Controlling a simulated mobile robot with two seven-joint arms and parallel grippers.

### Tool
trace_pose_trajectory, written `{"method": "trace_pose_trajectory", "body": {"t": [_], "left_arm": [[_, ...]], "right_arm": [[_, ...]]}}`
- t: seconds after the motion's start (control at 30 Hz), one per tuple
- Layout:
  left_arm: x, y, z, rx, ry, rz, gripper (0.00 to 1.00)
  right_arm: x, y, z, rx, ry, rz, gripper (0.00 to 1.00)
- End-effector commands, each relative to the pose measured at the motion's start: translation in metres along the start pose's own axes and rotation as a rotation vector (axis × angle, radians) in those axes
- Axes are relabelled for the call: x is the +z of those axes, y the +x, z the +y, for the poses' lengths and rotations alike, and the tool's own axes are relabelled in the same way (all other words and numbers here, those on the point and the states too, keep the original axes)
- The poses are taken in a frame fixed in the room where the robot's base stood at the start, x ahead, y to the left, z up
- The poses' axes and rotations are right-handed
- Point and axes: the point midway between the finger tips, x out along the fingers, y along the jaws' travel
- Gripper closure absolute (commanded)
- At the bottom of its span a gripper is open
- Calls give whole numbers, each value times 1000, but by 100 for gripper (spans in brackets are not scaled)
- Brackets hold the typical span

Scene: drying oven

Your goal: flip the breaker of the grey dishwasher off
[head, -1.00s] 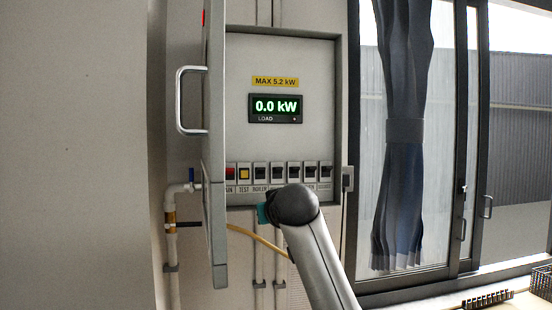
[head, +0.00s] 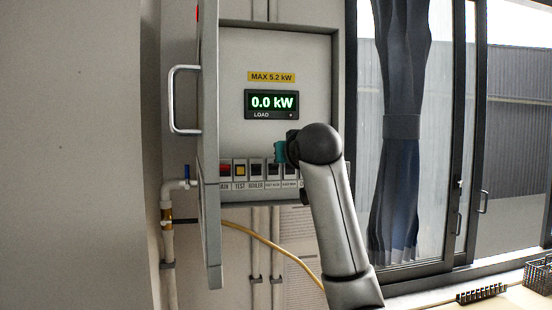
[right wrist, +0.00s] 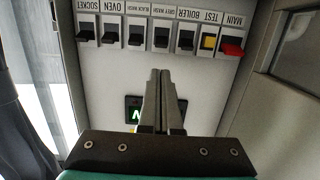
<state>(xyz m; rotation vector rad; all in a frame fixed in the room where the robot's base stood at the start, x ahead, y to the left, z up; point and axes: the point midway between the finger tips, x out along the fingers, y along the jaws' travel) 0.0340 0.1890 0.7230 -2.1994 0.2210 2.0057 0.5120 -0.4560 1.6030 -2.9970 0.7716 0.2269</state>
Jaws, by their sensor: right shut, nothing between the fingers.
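The breaker panel (head: 228,60) stands open on the wall, its row of breakers along the bottom. The grey dishwasher's breaker (head: 273,169) is a black switch to the right of the boiler one. In the right wrist view, which is upside down, this switch (right wrist: 161,39) is above the label-side middle, between the boiler and black-wash switches. The black levers look alike in pose. My right gripper (right wrist: 161,72) is shut and empty, its tips appearing just below the grey and black dishwasher switches, with no visible contact. In the head view its fingers are hidden behind my arm.
The red main switch (right wrist: 232,46) and yellow test button (right wrist: 209,42) are beside the boiler switch. The display (head: 271,104) reads 0.0 kW. The open panel door (head: 209,130) with its handle bounds the left side. A curtain (head: 402,130) and window are to the right.

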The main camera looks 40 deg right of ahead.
Motion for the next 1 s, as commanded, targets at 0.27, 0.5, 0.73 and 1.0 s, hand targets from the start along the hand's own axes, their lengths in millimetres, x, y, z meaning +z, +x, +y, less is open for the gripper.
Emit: {"method": "trace_pose_trajectory", "body": {"t": [0.27,0.5,0.73,1.0], "left_arm": [[-2,-17,0,0,0,0,58],[-3,-28,-1,0,0,0,58],[-3,-34,-1,0,0,0,58],[-3,-34,-1,0,0,0,58]], "right_arm": [[-1,41,-1,-1,-1,-6,100],[-1,71,0,-1,0,-3,100],[0,87,0,0,-1,-2,100],[1,91,-1,0,-1,0,100]]}}
